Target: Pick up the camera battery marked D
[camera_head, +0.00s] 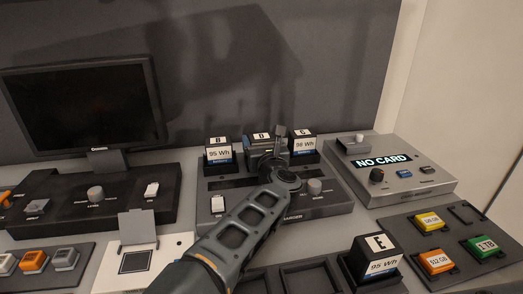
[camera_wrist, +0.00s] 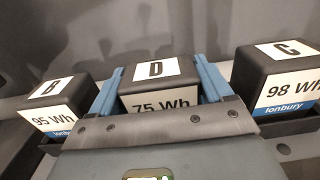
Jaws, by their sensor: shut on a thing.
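The battery marked D (camera_wrist: 157,85) is a black block with a white "D" label on top and "75 Wh" on its front. It stands upright in the middle of the charger (camera_head: 335,205), between two other batteries. My gripper (camera_wrist: 157,88) has one blue finger on each side of it and is shut on it. In the head view, battery D (camera_head: 261,136) shows its top label behind my wrist, and its lower part is hidden. I cannot tell whether it still touches the charger slot.
Battery B (camera_head: 218,150) stands close on the left and battery C (camera_head: 303,142) close on the right. Battery E (camera_head: 374,258) stands front right. A card reader (camera_head: 410,172) reading "NO CARD" is at right, and a monitor (camera_head: 85,108) is at back left.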

